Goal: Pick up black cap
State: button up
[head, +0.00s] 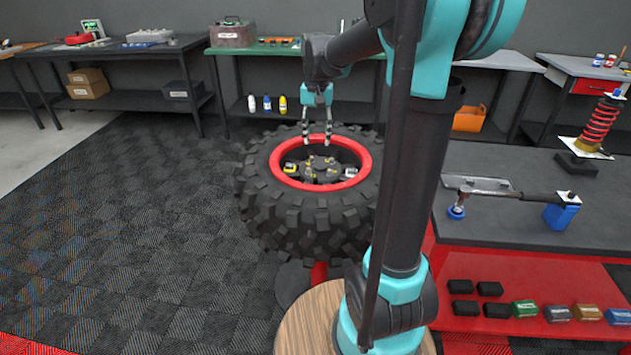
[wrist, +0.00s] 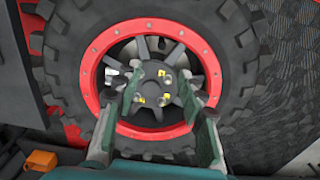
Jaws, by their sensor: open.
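A big black tire (head: 300,218) with a red rim (head: 277,158) lies flat, its open side up. Inside it is a dark spoked hub with small yellow and pale pieces on it. In the wrist view a round dark centre piece (wrist: 153,88), which may be the black cap, sits in the middle of the spokes; I cannot tell it surely from the hub. My gripper (head: 318,140) points down above the wheel, open and empty. In the wrist view its two fingers (wrist: 158,82) frame the hub, partly hiding spokes and rim (wrist: 88,75).
A red workbench with a dark top (head: 490,220) stands at right, holding a ratchet-like tool (head: 500,190) and a red spring shock (head: 597,125). Small dark and coloured boxes lie on its lower shelf. Benches line the back wall. The checkered floor (head: 150,220) at left is clear.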

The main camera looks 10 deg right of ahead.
send_over(317, 179)
notch_tip(317, 179, down, 10)
jog(key=shift+f, duration=0.1)
jog(key=shift+w+a+f, duration=0.1)
jog(key=shift+w+f, duration=0.05)
jog(key=shift+f, duration=1.15)
jog(key=shift+w+a+f, duration=0.1)
jog(key=shift+f, duration=1.15)
jog(key=c, duration=0.8)
